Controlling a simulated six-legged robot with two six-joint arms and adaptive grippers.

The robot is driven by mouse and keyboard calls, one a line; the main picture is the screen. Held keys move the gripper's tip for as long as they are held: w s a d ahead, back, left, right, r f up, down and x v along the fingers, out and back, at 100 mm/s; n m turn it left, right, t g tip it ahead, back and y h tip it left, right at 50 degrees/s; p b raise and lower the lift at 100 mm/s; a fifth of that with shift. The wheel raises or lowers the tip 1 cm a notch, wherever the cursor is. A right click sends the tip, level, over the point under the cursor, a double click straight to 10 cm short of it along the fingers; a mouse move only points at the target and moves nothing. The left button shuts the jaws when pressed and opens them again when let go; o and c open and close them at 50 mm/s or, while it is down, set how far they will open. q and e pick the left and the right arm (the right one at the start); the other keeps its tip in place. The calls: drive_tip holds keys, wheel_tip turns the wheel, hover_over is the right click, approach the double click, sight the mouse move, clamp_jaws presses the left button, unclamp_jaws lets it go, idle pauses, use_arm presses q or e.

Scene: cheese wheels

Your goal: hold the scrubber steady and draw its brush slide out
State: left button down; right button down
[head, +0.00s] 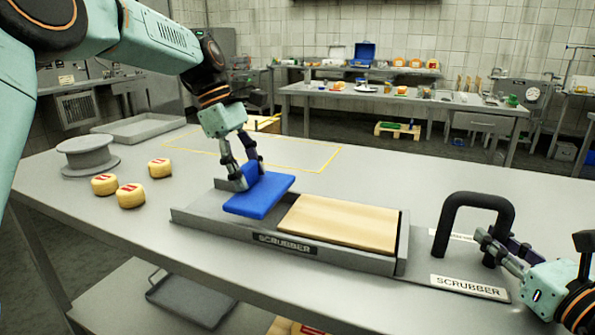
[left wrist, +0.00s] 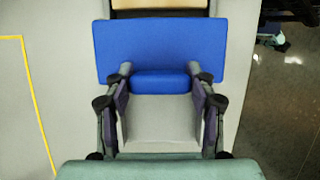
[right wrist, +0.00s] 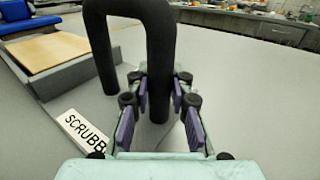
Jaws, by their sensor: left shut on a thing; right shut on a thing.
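The scrubber (head: 190,216) is a long grey tray on the table with a "SCRUBBER" label on its front. Its blue brush slide (head: 262,204) sits over the tray's left part; it also shows in the left wrist view (left wrist: 160,45). My left gripper (head: 248,180) is shut on a raised blue grip of the slide, from above. A black hoop handle (head: 472,205) stands upright on a grey plate at the scrubber's right end. My right gripper (head: 490,243) is shut on the handle's near post, which also shows between its fingers in the right wrist view (right wrist: 160,60).
A tan board (head: 340,222) lies in the tray right of the blue slide. Several yellow cheese wheels (head: 131,196) and a grey round stand (head: 87,156) are at the table's left. A yellow outline (head: 300,158) marks clear table behind the scrubber.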

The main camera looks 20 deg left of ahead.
use_arm(q)
drive_tip(key=shift+a, duration=0.15)
drive_tip(key=shift+c, duration=2.2)
unclamp_jaws()
drive_tip(key=v, duration=1.2)
use_arm(e)
drive_tip(key=c, duration=1.1)
unclamp_jaws()
